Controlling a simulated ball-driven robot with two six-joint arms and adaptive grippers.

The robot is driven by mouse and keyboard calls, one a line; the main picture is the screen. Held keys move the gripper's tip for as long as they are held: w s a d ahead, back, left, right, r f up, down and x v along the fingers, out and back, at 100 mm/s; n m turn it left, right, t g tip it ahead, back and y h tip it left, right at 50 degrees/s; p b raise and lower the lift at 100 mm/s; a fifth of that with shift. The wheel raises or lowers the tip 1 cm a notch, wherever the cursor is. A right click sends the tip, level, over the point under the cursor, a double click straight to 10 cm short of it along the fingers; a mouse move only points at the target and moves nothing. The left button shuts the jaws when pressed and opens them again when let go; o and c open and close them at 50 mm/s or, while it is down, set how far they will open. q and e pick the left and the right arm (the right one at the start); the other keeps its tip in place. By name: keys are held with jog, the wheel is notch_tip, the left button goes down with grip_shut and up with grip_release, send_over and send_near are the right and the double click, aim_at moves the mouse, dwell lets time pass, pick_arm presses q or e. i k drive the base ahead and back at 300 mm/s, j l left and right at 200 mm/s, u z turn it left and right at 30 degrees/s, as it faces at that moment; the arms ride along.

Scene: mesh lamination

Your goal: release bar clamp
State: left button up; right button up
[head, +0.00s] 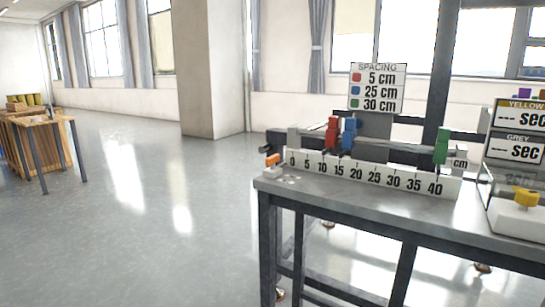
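A grey metal workbench (400,212) stands at the right. On it a white ruler (367,177), marked 0 to 40 cm, runs along a dark horizontal bar. A red clamp-like block (332,133) and a blue one (349,134) sit close together on the bar, above about 12 and 17. A green block (441,145) sits near the 40 mark. A small orange-and-white piece (272,161) is at the bench's left end. I cannot tell which part is the bar clamp or whether it is tight. Neither of my grippers is in view.
A sign (377,87) headed SPACING lists red 5, blue 25 and green 30 cm. Display boxes (515,132) and a yellow-knobbed white box (516,218) stand at the right end. A wooden table (38,143) is far left. The floor between is clear.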

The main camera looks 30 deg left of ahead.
aim_at(270, 161)
jog(key=i+j+z, duration=0.25)
jog(key=j, duration=0.35)
jog(key=i+j+z, duration=0.15)
jog(key=j+z, duration=0.15)
jog(key=j, duration=0.3)
jog(key=i+j+z, duration=0.1)
jog(key=j+z, duration=0.15)
jog(key=j, duration=0.4)
jog(key=j+z, duration=0.25)
jog(key=j, duration=0.4)
